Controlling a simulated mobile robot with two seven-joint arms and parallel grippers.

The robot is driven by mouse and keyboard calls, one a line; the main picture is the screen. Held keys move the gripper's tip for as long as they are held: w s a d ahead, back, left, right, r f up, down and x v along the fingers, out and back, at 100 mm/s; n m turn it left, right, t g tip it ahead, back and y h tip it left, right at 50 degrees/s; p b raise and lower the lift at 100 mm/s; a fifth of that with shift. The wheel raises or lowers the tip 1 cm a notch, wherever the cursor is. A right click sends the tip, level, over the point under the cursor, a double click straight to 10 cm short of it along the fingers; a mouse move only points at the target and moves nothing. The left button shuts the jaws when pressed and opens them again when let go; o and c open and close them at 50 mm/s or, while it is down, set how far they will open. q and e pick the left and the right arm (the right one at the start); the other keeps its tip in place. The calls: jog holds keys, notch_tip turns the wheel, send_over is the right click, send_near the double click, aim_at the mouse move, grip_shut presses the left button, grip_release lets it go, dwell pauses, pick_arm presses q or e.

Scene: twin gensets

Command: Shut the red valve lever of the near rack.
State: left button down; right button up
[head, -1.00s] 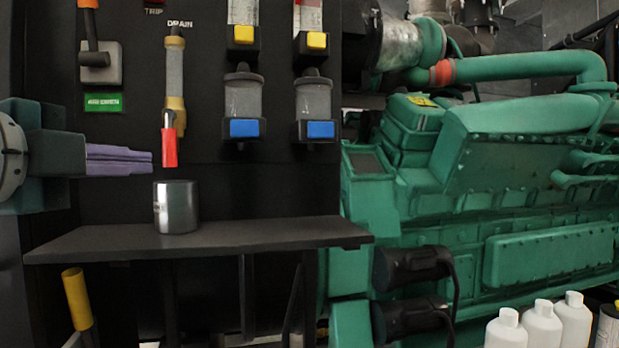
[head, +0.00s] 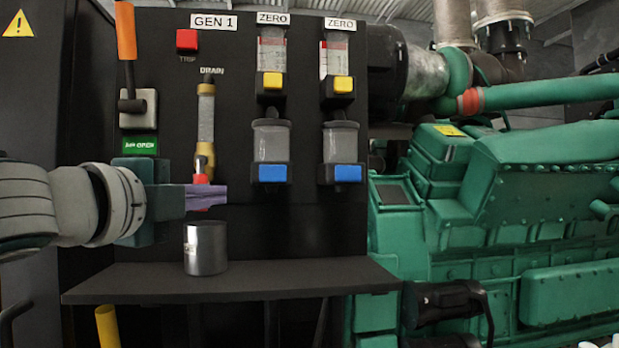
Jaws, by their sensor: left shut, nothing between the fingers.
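The red valve lever (head: 201,181) hangs down from the brass valve under the DRAIN sight tube (head: 206,118) on the black GEN 1 rack panel. My left gripper (head: 218,195) comes in from the left, with its purple fingers shut and empty. The fingers cross in front of the lever and hide part of its red handle. I cannot tell whether they touch it. My right gripper is not in view.
A metal cup (head: 205,249) stands on the dark shelf (head: 290,277) just below the fingers. An orange-handled lever (head: 126,40) is at upper left. Two blue-tipped bowls (head: 271,145) are to the right, and a green engine (head: 540,190) lies further right.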

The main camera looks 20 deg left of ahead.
pick_arm(q)
jog(key=shift+w+a+p, duration=1.8)
jog(key=shift+a+p, duration=0.15)
jog(key=shift+p, duration=0.1)
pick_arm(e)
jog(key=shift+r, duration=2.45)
pick_arm(q)
jog(key=shift+a, duration=0.15)
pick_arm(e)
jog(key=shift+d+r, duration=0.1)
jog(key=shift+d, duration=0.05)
pick_arm(q)
jog(key=shift+s+m, duration=0.1)
jog(key=shift+m, duration=0.3)
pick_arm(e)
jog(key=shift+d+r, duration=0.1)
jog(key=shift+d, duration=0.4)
